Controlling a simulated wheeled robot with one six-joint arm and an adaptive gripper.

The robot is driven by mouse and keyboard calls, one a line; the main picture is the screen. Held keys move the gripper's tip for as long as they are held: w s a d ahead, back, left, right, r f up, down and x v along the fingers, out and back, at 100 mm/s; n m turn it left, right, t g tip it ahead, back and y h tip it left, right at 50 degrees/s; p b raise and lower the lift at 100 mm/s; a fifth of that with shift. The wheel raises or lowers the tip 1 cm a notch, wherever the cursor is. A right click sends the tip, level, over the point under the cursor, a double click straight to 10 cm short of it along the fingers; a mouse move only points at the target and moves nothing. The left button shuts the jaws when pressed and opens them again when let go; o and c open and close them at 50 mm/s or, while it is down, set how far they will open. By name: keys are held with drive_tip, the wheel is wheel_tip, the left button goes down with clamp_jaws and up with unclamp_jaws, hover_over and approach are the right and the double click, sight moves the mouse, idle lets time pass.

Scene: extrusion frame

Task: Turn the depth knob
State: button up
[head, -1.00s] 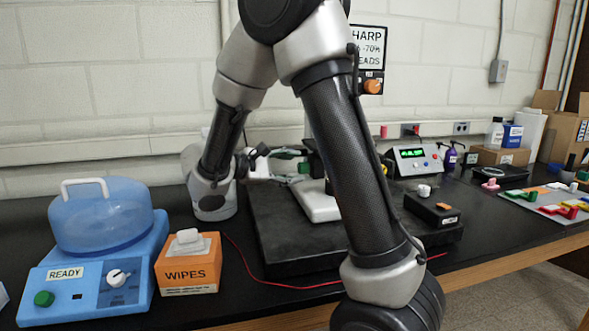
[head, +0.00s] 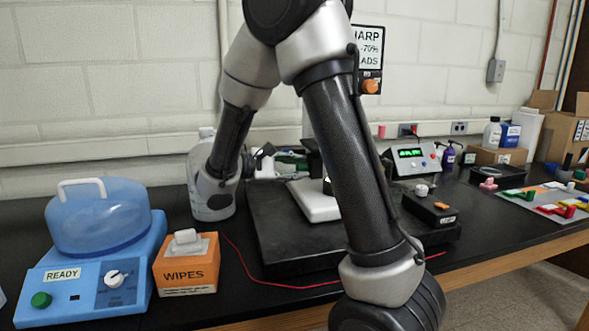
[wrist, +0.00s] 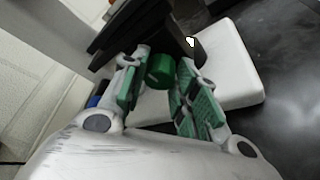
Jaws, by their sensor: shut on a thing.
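In the wrist view a green round knob (wrist: 160,71) sits below the dark head of a stand with a white base (wrist: 225,72). My gripper (wrist: 162,77) has its green-padded fingers on either side of the knob, shut on it. In the head view my gripper (head: 286,159) reaches in from the left beside the stand, above its white base (head: 314,202). The knob is hard to make out there, and my own arm covers part of the stand. I cannot read any marking on the knob.
The stand rests on a black slab (head: 290,250). A black box (head: 432,208) with an orange switch lies at the slab's right. A clear jug (head: 205,160) stands behind my wrist. An orange wipes box (head: 186,268) and a blue domed machine (head: 95,240) are at left.

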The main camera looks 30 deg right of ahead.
drive_tip(key=n+g+y, duration=0.1)
drive_tip(key=n, duration=0.1)
drive_tip(key=shift+w+r+n, duration=0.1)
drive_tip(key=shift+n, duration=0.3)
drive_tip(key=n+g+y, duration=0.1)
drive_tip(key=n+g, duration=0.1)
drive_tip(key=n, duration=0.1)
drive_tip(key=shift+w, duration=0.2)
drive_tip(key=n+g, duration=0.2)
drive_tip(key=n, duration=0.1)
drive_tip(key=shift+w+d+y, duration=0.1)
drive_tip(key=shift+y, duration=0.2)
drive_tip(key=shift+w+n+g, duration=0.15)
drive_tip(key=shift+n+g, duration=0.95)
drive_tip(key=shift+n, duration=0.4)
drive_tip(key=o, duration=1)
